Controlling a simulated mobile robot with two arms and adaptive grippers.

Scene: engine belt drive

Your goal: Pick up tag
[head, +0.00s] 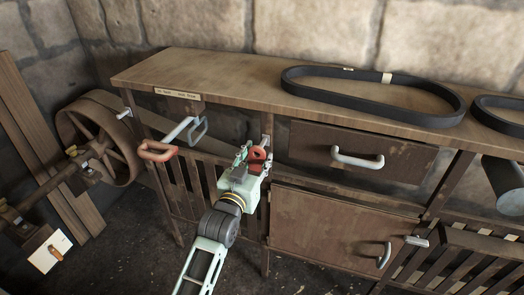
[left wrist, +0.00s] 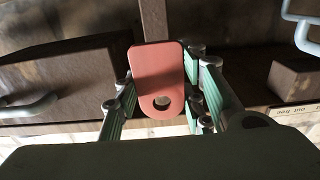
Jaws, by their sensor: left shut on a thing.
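The red tag (head: 257,158) is a small flat plate with a rounded end and a hole. My left gripper (head: 252,156) is shut on it, in front of the cabinet's middle post and below the top's front edge. In the left wrist view the tag (left wrist: 158,72) stands upright between the fingers of my left gripper (left wrist: 162,88), with its hole at the lower end. Whether the tag touches the cabinet behind it I cannot tell. My right gripper is not in view.
A wooden cabinet (head: 215,75) carries black belts (head: 372,98) on top. A drawer handle (head: 357,161) and a pale bracket (head: 186,130) with a red grip (head: 157,151) stick out in front. A spoked wheel (head: 100,140) stands at left. A white card (head: 49,250) hangs lower left.

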